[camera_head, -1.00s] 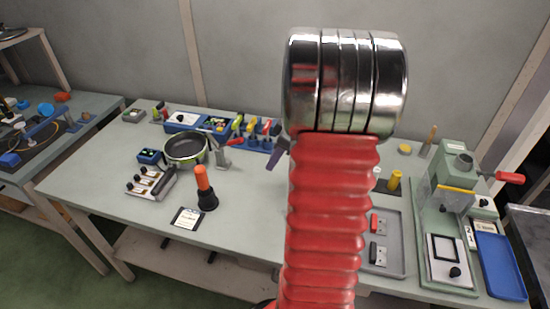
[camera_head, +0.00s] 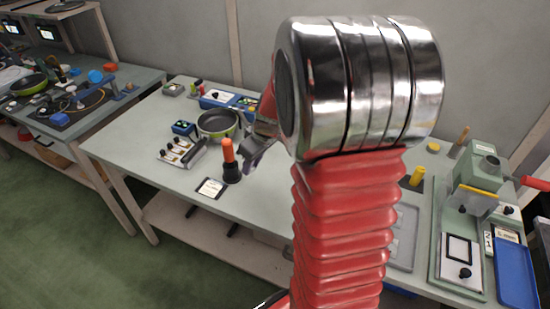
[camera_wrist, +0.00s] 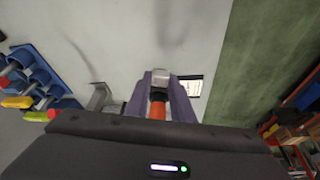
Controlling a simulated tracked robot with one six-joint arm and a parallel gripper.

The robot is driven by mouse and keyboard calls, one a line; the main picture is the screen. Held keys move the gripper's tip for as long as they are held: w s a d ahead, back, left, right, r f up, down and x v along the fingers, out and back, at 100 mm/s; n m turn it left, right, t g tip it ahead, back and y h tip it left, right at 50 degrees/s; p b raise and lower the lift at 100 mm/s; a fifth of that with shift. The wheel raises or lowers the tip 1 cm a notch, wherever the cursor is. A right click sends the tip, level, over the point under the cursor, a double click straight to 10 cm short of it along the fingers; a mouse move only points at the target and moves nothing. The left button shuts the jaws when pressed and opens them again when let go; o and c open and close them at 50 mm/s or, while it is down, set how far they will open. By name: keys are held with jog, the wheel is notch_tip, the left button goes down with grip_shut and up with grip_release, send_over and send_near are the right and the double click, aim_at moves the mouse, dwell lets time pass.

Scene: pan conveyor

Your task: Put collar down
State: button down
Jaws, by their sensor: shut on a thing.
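My gripper (camera_head: 252,158) is over the table, just right of the orange-handled tool (camera_head: 228,152) with a black base. A dark band and an orange part (camera_wrist: 157,111) show between the fingers, below the collar in the picture. I cannot tell whether the collar touches anything else.
A pan (camera_head: 218,124) is behind the orange-handled tool. A card (camera_head: 210,188) lies in front, near the table (camera_head: 130,137) edge. A grey switch block (camera_head: 183,154) is to the left. A green press (camera_head: 478,185) and blue tray (camera_head: 516,272) are at the right.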

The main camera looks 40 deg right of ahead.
jog(key=w+a+m, duration=0.1)
jog(key=w+a, duration=0.1)
jog(key=a, duration=0.4)
jog(key=w+a+f, duration=0.1)
jog(key=w+a, duration=0.2)
jog(key=a, duration=0.3)
jog(key=w+a+m+h, duration=0.1)
jog(key=w+a, duration=0.1)
jog(key=a, duration=0.4)
jog(key=shift+w+a+f+m+t, duration=0.25)
jog(key=shift+a+f+m+t, duration=0.05)
jog(key=shift+a+f, duration=0.1)
